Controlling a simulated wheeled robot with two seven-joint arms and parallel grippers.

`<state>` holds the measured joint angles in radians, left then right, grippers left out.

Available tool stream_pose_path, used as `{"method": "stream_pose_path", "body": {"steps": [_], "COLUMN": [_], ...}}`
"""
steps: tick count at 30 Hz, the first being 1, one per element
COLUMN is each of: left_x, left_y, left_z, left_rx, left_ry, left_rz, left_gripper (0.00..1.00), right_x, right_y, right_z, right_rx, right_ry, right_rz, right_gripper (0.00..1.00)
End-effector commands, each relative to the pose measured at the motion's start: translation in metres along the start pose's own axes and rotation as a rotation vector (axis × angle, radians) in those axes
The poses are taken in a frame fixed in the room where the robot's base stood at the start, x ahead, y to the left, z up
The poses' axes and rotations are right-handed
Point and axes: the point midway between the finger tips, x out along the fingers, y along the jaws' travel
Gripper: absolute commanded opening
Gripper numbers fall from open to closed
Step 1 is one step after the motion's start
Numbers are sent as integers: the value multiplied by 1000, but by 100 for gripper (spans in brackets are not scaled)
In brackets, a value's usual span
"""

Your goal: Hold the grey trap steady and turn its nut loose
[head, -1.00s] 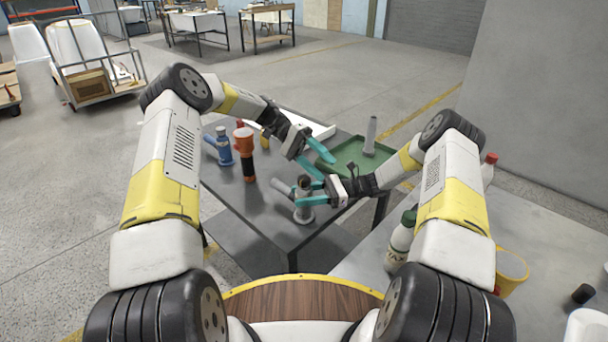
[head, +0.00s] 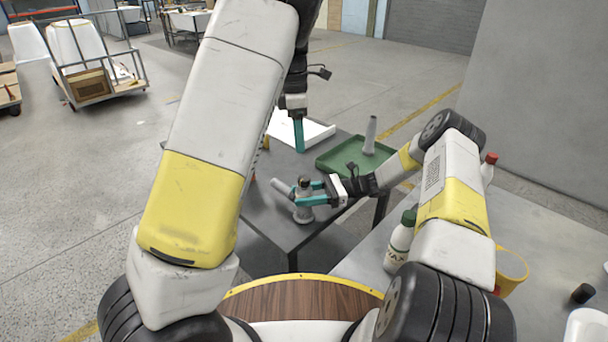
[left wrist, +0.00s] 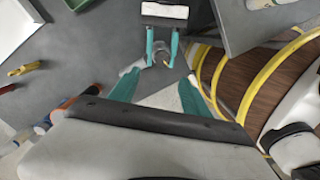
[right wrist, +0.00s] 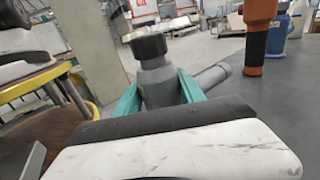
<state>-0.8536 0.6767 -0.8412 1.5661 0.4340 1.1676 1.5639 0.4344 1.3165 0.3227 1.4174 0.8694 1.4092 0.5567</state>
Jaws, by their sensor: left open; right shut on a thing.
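The grey trap (head: 303,213) stands upright on the dark table, its side pipe (head: 281,187) pointing to the left. Its dark nut (right wrist: 148,47) is on top in the right wrist view. My right gripper (head: 312,193) is shut on the trap's body just below the nut, one finger on each side (right wrist: 160,90). My left gripper (head: 299,150) is above the table, behind the trap, fingers pointing down, apart from it. In the left wrist view its fingers (left wrist: 160,92) are spread and empty, with the trap (left wrist: 160,58) and right gripper beyond them.
A green tray (head: 330,166) with a grey cone (head: 371,133) stands behind right. A white tray (head: 315,131) lies at the table's back. An orange-and-black torch (right wrist: 257,40) and blue bottle (right wrist: 277,38) stand beyond the trap. A wax bottle (head: 399,242) stands on the right bench.

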Motion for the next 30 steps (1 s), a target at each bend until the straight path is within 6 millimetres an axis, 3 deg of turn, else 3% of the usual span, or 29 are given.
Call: {"method": "stream_pose_path", "body": {"steps": [10,21,30], "left_x": [13,84,118], "left_y": [-10,-8,-6], "left_z": [12,7,5], "left_rx": [-85,-84,-83], "left_ry": [66,66,63], "left_rz": [36,34,36], "left_gripper": [56,56,56], "right_x": [0,0,0], "right_y": [0,0,0], "right_z": [0,0,0], "right_rx": [0,0,0], "right_ry": [1,1,1], "right_rz": [-1,-1,-1], "right_gripper": [0,0,0]}}
